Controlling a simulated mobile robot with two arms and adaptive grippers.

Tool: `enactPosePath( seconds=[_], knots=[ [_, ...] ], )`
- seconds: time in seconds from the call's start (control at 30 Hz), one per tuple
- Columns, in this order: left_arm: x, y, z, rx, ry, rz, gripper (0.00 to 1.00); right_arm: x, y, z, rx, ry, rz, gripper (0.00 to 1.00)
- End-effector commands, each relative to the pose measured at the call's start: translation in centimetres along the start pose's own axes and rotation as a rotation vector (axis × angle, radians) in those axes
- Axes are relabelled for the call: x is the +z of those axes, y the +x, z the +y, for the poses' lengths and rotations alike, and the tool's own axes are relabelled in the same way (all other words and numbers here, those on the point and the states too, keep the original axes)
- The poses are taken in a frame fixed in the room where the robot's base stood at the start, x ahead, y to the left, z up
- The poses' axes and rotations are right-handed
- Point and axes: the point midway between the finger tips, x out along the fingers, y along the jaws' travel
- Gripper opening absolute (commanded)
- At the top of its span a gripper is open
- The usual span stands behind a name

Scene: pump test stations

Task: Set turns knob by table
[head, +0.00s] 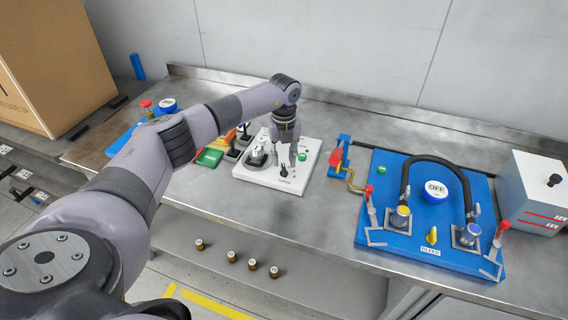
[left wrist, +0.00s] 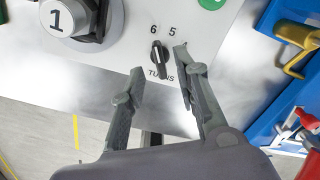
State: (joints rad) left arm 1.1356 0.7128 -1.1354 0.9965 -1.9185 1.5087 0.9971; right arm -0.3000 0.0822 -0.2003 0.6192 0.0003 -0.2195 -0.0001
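The TURNS knob (left wrist: 158,52) is small and black with a pale line. It sits on a white panel (head: 270,182), and the numbers 6 and 5 show above it in the left wrist view. Its pale line looks roughly upright there, near the 6; the exact setting is hard to tell. My left gripper (left wrist: 158,63) is open and empty, with one finger to each side of the knob, apparently apart from it. In the head view my left gripper (head: 287,155) is over the panel, just behind the knob (head: 283,172). My right gripper is not in view.
A round dial marked 1 (left wrist: 60,17) and a green button (head: 302,156) are on the same panel. To the right stand a blue board (head: 385,185) with a hose and a red-handled crank (head: 337,157). Bare metal bench (head: 300,215) lies in front.

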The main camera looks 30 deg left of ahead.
Motion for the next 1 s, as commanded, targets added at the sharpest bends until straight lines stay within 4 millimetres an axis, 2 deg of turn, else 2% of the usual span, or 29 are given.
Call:
enactPosePath(
  seconds=[0.03,0.2,0.4,0.6,1.0],
  knots=[
    [0.1,-1.4,0.0,-0.003,0.000,-0.004,0.29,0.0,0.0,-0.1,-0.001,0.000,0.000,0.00],
    [0.1,-5.0,-0.1,-0.004,0.000,-0.003,0.29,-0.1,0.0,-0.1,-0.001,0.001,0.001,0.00],
    [0.1,-7.9,0.0,-0.001,-0.001,-0.002,0.29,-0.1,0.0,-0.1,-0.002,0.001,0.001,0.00],
    [0.1,-8.8,0.0,0.000,-0.001,-0.001,0.29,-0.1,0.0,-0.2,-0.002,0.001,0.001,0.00],
    [0.0,-8.8,0.0,-0.001,-0.001,0.000,0.29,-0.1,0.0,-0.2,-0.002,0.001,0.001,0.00]
  ],
)
